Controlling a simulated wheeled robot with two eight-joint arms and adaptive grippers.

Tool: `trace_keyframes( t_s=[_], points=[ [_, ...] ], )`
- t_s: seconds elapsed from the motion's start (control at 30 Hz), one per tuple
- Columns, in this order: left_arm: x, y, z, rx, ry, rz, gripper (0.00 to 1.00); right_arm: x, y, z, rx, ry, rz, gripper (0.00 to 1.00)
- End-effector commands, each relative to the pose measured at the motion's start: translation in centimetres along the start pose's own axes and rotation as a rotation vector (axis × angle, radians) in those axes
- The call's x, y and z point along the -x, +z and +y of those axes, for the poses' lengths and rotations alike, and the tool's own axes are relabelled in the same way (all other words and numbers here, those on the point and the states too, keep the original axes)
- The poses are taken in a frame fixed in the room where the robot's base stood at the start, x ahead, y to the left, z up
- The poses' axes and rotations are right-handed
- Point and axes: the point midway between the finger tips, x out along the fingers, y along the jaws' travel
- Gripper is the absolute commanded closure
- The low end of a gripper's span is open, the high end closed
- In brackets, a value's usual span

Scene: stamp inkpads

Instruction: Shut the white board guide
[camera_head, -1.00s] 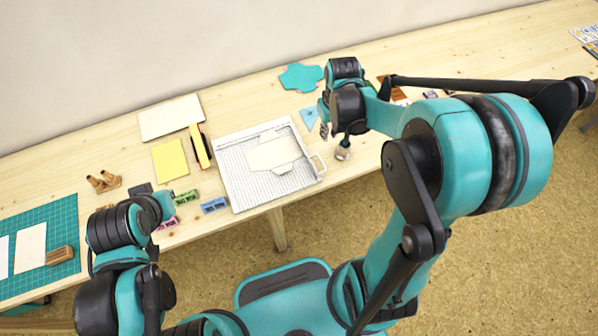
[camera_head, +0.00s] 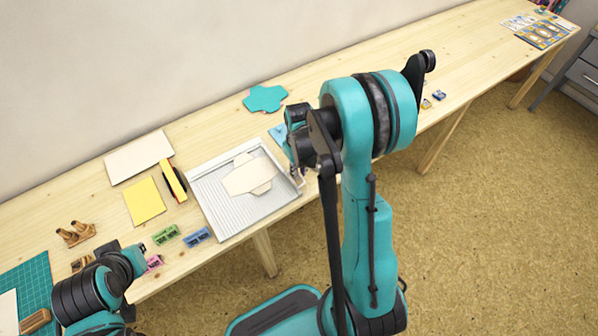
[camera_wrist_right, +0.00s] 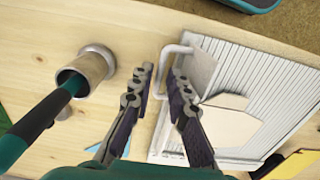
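The white board guide (camera_head: 215,205), a flat ridged board with a raised rim, lies on the table in the head view. Cream cut card (camera_head: 250,178) lies on it. In the right wrist view the guide (camera_wrist_right: 255,62) shows at right, with a white loop handle (camera_wrist_right: 171,49) on its near side. My right gripper (camera_wrist_right: 160,92) is open there, one finger on each side of the handle's outer bar; contact cannot be told. In the head view its fingers are mostly hidden by my arm. My left gripper (camera_head: 140,252) is low left, near small coloured blocks; its fingers are unclear.
A metal cup (camera_wrist_right: 97,62) holding a green-handled tool stands left of my right gripper in the wrist view. Yellow pad (camera_head: 144,201), white board (camera_head: 138,158), teal shape (camera_head: 264,98), green block (camera_head: 166,234) and blue block (camera_head: 197,236) surround the guide. The table's right stretch is mostly clear.

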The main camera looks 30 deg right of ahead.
Motion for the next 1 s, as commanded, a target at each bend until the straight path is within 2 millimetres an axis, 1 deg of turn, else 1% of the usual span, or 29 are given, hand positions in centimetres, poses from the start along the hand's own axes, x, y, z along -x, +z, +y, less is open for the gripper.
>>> trace_keyframes(
  t_s=[0.17,0.2,0.23,0.27,0.67,0.87,1.0],
  points=[
    [0.0,0.0,0.0,0.0,0.0,0.0,1.0,0.0,0.0,0.0,0.0,0.0,0.0,0.84],
    [0.0,0.0,0.0,0.0,0.0,0.0,1.0,0.1,0.0,0.0,0.0,0.0,0.0,0.89],
    [0.0,0.0,0.0,0.0,0.0,0.0,1.0,0.1,0.0,0.0,0.0,0.0,0.0,0.97],
    [0.0,0.0,0.0,0.0,0.0,0.0,1.0,0.1,0.0,0.0,0.0,0.0,0.0,1.0],
    [-0.1,0.1,0.0,0.0,0.0,0.0,1.0,0.1,0.0,-0.2,0.003,0.026,0.001,1.0],
    [-0.4,0.3,0.0,0.0,0.0,0.0,1.0,0.3,0.0,-0.8,0.006,0.119,0.001,1.0],
    [-0.9,0.6,0.0,0.0,0.0,0.0,1.0,0.4,-0.1,-1.3,0.008,0.227,0.002,1.0]
  ],
)
